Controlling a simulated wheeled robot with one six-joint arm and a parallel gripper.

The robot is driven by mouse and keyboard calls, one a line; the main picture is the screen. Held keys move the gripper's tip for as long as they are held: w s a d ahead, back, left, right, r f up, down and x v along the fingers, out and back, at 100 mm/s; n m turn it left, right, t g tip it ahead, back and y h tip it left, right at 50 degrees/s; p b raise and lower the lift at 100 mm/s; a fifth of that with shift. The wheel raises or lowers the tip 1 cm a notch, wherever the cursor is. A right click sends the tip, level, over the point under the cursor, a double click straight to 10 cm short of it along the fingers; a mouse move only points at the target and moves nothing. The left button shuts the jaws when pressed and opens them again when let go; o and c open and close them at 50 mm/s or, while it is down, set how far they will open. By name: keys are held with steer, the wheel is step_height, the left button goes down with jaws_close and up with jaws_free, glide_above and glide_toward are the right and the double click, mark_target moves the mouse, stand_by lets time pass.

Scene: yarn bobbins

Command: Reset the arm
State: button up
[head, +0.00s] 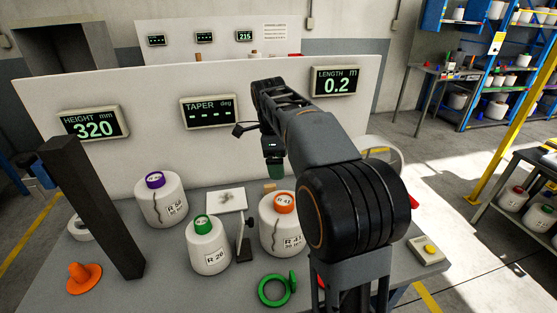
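My arm rises from the lower right, bends over the table and points its end down near the back panel. My gripper (274,160) hangs above the table, behind the orange-topped bobbin. A dark green piece shows at its lower end; I cannot tell whether this is part of the gripper or something held. The fingers are too small and dark to tell open from shut.
Bobbins with purple (161,201), green (208,246) and orange (281,226) tops stand on the grey table (180,285). A white panel (160,95) stands behind.

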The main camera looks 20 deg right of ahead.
stand_by(0.6)
steer(key=f+n, duration=0.1)
steer(key=n, duration=0.1)
steer(key=f+n, duration=0.1)
steer(key=n, duration=0.2)
steer(key=f+n, duration=0.1)
steer(key=n, duration=0.2)
steer(key=shift+w+a+f+t, duration=0.15)
steer(key=shift+a+f+t, duration=0.1)
steer(key=shift+f+t, duration=0.15)
steer(key=s+a+f+n+t, duration=0.1)
steer(key=s+a+f+n, duration=0.2)
steer(key=s+n, duration=0.5)
steer(key=s+a+f+n+t+y, duration=0.1)
steer(key=s+a+f+n, duration=0.3)
steer(key=s+n, duration=0.4)
steer(key=shift+s+a+f+t, duration=0.15)
steer(key=shift+s+t, duration=0.3)
steer(key=shift+t, duration=0.25)
steer(key=shift+s+a+r+t, duration=0.2)
steer(key=shift+r+t, duration=0.1)
steer(key=shift+r, duration=0.25)
steer(key=shift+c, duration=0.2)
